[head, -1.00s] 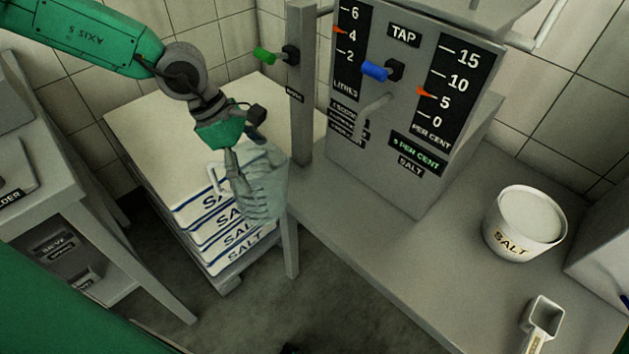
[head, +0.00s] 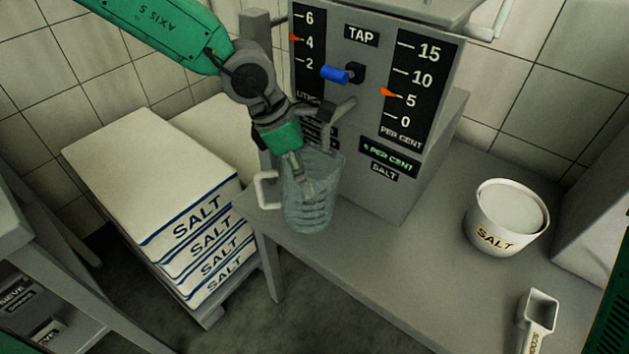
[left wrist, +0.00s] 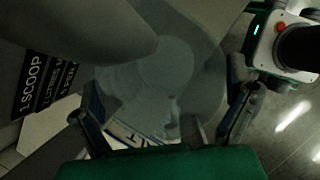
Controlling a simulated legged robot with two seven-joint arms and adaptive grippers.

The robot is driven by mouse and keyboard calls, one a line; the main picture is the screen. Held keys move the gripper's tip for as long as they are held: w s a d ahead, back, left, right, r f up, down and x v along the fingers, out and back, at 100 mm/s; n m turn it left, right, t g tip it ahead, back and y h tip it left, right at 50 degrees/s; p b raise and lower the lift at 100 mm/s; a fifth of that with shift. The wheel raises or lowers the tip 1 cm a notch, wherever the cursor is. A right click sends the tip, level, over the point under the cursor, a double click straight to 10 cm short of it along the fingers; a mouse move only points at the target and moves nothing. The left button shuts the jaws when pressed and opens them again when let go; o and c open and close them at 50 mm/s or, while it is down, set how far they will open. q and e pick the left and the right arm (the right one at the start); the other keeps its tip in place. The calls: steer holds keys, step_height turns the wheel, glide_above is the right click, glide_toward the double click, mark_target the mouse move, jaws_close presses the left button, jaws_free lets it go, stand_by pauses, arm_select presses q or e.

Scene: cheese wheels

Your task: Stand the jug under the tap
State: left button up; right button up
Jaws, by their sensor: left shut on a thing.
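The clear ribbed jug (head: 318,212) with its pale handle on the left looks about upright at the left front edge of the bench. My left gripper (head: 303,180) reaches down at the jug and is shut on it. The tap's grey spout (head: 341,110) is just above and behind the jug's right side; I cannot tell if it is over the mouth. The blue tap lever (head: 335,73) is above it. In the left wrist view the jug (left wrist: 165,65) is a see-through round shape between the fingers. Whether its base touches the bench is unclear. My right gripper is out of view.
Stacked salt bags (head: 200,240) stand on a low pallet left of the bench (head: 370,270). A salt tub (head: 507,222) and a white scoop (head: 538,318) are on the bench at right. The bench between jug and tub is clear. The tap cabinet (head: 385,200) stands behind.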

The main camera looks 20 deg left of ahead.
arm_select(q)
steer(key=d, duration=0.3)
steer(key=shift+w+d+r, duration=0.1)
steer(key=shift+w+r, duration=0.05)
steer(key=shift+w, duration=0.15)
steer(key=shift+d+r, duration=0.1)
steer(key=shift+d, duration=0.25)
steer(key=f, duration=0.1)
steer(key=a+f+b, duration=0.1)
steer(key=a+f, duration=0.1)
steer(key=f, duration=0.1)
steer(key=shift+w+f, duration=0.1)
steer(key=shift+w, duration=0.1)
steer(key=shift+s+d, duration=0.1)
steer(key=shift+d, duration=0.2)
steer(key=o, duration=1.2)
steer(key=shift+d, duration=0.25)
steer(key=shift+d+r, duration=0.1)
steer(key=shift+r, duration=0.1)
step_height(320, 180, up, 11)
steer(key=p, duration=0.3)
glide_above(320, 179)
steer(key=s+a, duration=0.3)
steer(key=s, duration=0.3)
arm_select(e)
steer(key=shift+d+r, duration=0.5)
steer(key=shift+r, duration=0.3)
